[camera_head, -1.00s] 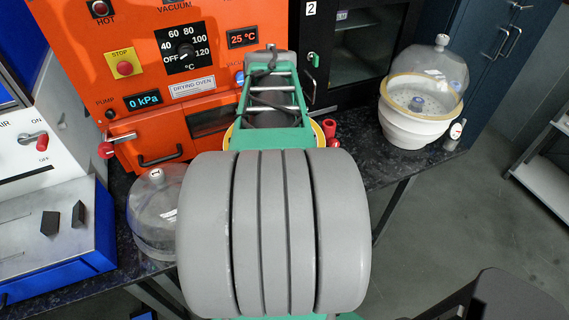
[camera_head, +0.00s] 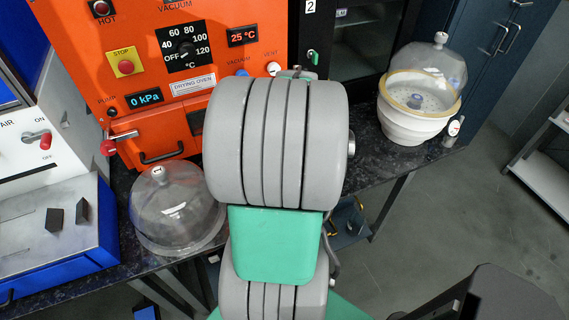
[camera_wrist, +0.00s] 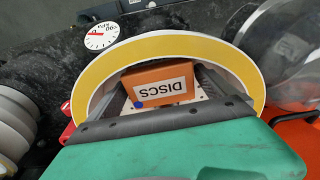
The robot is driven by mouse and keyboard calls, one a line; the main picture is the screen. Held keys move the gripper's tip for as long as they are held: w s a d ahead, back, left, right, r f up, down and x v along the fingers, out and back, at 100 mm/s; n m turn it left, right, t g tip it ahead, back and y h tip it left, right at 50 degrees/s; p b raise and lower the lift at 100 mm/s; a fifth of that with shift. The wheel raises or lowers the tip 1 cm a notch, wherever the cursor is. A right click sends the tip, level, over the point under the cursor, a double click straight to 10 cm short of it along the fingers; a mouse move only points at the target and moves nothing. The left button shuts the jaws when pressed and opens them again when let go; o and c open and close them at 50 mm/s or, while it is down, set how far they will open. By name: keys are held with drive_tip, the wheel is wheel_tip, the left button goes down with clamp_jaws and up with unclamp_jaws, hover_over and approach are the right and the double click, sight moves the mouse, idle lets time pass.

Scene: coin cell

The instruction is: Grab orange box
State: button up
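The orange box (camera_wrist: 160,72), with a white label reading DISCS upside down, lies in a white bowl with a yellow rim (camera_wrist: 185,46) in the wrist view. A blue dot and part of a pale perforated plate show beside the box. My gripper (camera_wrist: 160,80) reaches into the bowl, its two dark fingers apart on either side of the box. I cannot tell whether either finger touches it. The gripper body hides the near part of the bowl. In the head view my arm hides the gripper, the box and this bowl.
A clear dome lid (camera_head: 178,210) rests on the dark bench left of my arm. A second white bowl (camera_head: 414,124) with a clear dome stands at right. The orange drying oven (camera_head: 120,40) stands behind. A round gauge (camera_wrist: 101,36) is close beyond the yellow rim.

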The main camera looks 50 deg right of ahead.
drive_tip(key=c, duration=1.3)
drive_tip(key=shift+r, duration=0.1)
